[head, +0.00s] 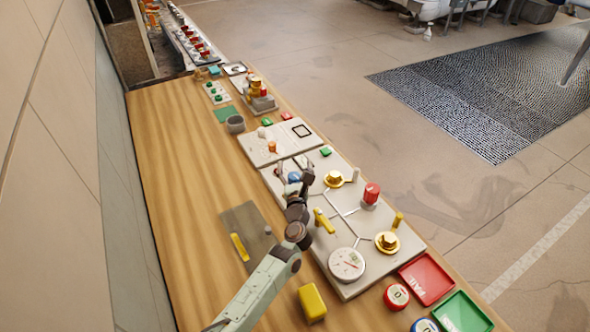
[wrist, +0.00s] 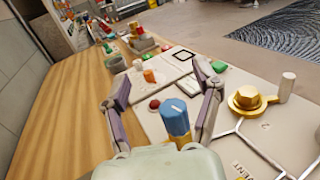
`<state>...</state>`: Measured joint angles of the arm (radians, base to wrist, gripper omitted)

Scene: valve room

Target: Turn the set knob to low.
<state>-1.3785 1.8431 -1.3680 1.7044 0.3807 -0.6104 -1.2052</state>
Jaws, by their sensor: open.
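A blue knob (wrist: 175,118) with a pale pointer line stands on the light grey valve panel (wrist: 232,115); it is likely the set knob. In the head view the knob (head: 293,177) is partly hidden by my gripper (head: 293,170). In the wrist view my gripper (wrist: 162,75) is open, with one finger on each side of the knob in the picture. I see no clear contact, and I cannot tell how deep the fingers reach around it. The knob's lower part and any low marking are hidden or too small to read.
A red button (wrist: 155,104) sits just left of the knob. A brass valve (wrist: 246,100) is to the right. In the head view a yellow lever (head: 323,220), a gauge (head: 346,264) and a red knob (head: 371,193) share the panel. Bare wooden bench (head: 175,170) lies left.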

